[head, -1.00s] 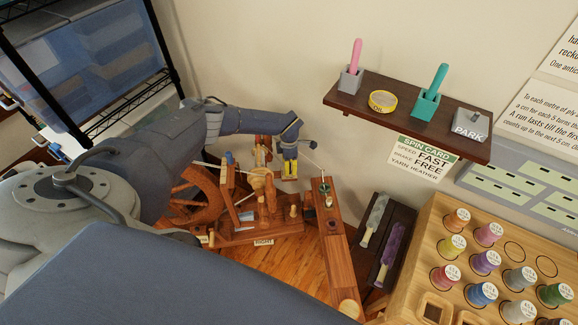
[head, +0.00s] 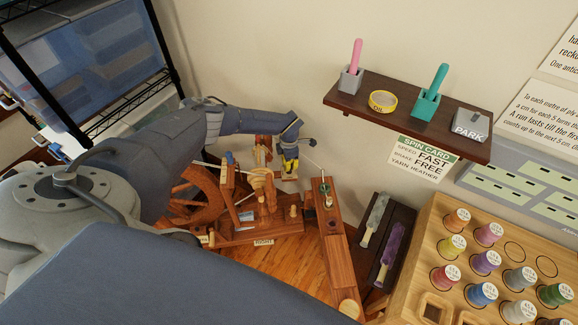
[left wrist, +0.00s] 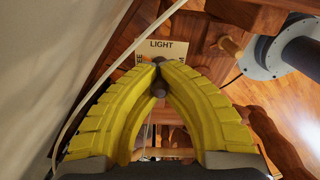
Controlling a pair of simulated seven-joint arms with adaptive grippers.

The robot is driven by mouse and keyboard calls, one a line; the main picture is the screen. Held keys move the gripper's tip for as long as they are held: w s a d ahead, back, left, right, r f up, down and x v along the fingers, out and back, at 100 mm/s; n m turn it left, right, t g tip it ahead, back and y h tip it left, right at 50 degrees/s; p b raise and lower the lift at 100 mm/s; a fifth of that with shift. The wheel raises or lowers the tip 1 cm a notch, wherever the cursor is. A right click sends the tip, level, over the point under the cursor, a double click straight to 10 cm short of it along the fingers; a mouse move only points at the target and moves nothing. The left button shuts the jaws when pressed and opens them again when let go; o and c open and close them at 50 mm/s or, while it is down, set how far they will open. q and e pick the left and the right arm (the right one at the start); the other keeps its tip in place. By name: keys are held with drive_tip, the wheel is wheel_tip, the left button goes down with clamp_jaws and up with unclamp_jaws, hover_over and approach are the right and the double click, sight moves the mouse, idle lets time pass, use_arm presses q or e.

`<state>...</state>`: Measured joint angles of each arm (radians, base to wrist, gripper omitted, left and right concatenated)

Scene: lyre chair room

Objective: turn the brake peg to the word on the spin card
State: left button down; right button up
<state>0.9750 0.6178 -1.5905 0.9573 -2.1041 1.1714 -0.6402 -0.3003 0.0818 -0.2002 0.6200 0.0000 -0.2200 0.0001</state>
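The spin card (head: 424,160) hangs under the wall shelf and reads SPEED FAST, BRAKE FREE, YARN HEATHER. The wooden spinning wheel (head: 262,215) stands below my left arm. My left gripper (head: 289,172) is over its back right part. In the left wrist view my left gripper (left wrist: 159,72) has its yellow fingertips closed around a dark brown peg (left wrist: 158,90), the brake peg. A pale label plate (left wrist: 150,50) behind it reads LIGHT at the top. The word at its left shows only as "EE", and the word at its right is mostly covered. My right gripper is out of view.
The shelf (head: 400,105) holds a pink-handled tool, an oil tin, a teal-handled tool and a PARK block (head: 470,124). A black wire rack is at the left.

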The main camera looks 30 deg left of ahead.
use_arm(q)
drive_tip(key=n, duration=0.4)
drive_tip(key=shift+w, duration=0.1)
drive_tip(key=c, duration=1.3)
unclamp_jaws()
drive_tip(key=shift+r, duration=0.1)
wheel_tip(320, 180, up, 12)
drive_tip(key=shift+f, duration=0.1)
drive_tip(key=shift+d, duration=0.1)
